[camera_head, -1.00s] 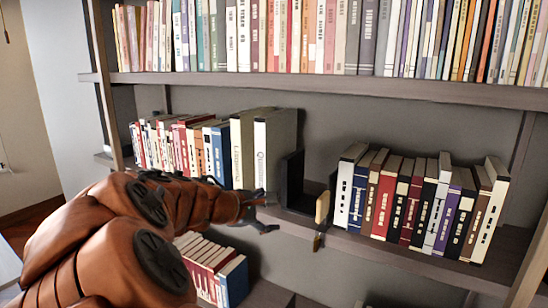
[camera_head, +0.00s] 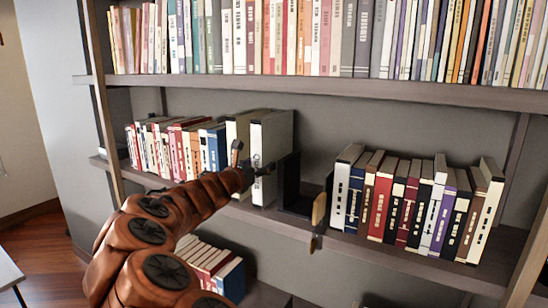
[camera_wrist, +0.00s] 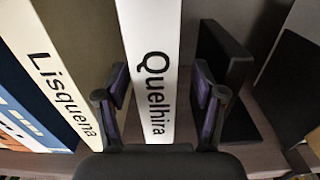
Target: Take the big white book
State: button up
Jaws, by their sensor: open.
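The big white book (camera_head: 278,146) stands upright at the right end of the left row on the middle shelf. In the wrist view its white spine, lettered "Quelhira" (camera_wrist: 157,60), lies between my two fingers. My gripper (camera_head: 252,168) is open in front of the spine, and it also shows in the wrist view (camera_wrist: 160,100) with one finger on each side. I cannot tell how far the fingertips are from the book. My gripper hides part of the spine in the head view.
Another row of books (camera_head: 385,205) fills the shelf's right. The upper shelf (camera_head: 300,88) runs above.

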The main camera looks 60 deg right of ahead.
aim_at(274, 157)
jog(key=shift+w+d+f+p, duration=0.15)
jog(key=shift+d+p, duration=0.3)
jog(key=shift+d, duration=1)
jog(key=shift+w+d+f+p, duration=0.15)
jog(key=shift+d+p, duration=0.3)
jog(key=shift+d, duration=0.95)
jog(key=shift+r, duration=0.15)
jog(key=shift+c, duration=0.4)
grip_shut()
